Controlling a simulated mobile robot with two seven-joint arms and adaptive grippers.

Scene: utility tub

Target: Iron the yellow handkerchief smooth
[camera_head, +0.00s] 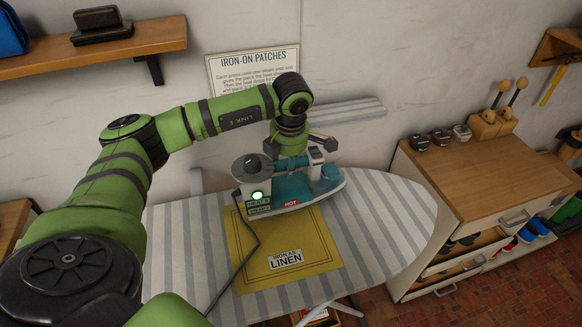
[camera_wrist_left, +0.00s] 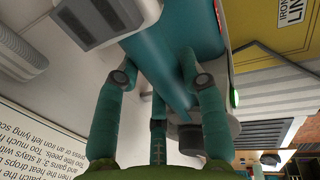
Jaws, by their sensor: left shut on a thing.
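The yellow handkerchief (camera_head: 258,258) lies on the striped ironing board, with a white label reading "IRON AS LINEN" (camera_head: 286,259) near its front edge. The teal and grey iron (camera_head: 296,195) is over the handkerchief's back part, with a lit green light, a "HEAT" plate and a red "HOT" tag. I cannot tell whether its sole touches the cloth. My left gripper (camera_head: 318,158) comes from above and is shut on the iron's handle; in the left wrist view its fingers (camera_wrist_left: 160,95) straddle the teal handle (camera_wrist_left: 158,55). My right gripper is not in view.
The ironing board (camera_head: 385,225) has bare room right of the handkerchief. The iron's dark cord (camera_head: 250,245) runs across the cloth's left side. A wooden cabinet (camera_head: 480,180) stands at right, a poster (camera_head: 255,75) hangs behind, and a shelf (camera_head: 95,48) is at upper left.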

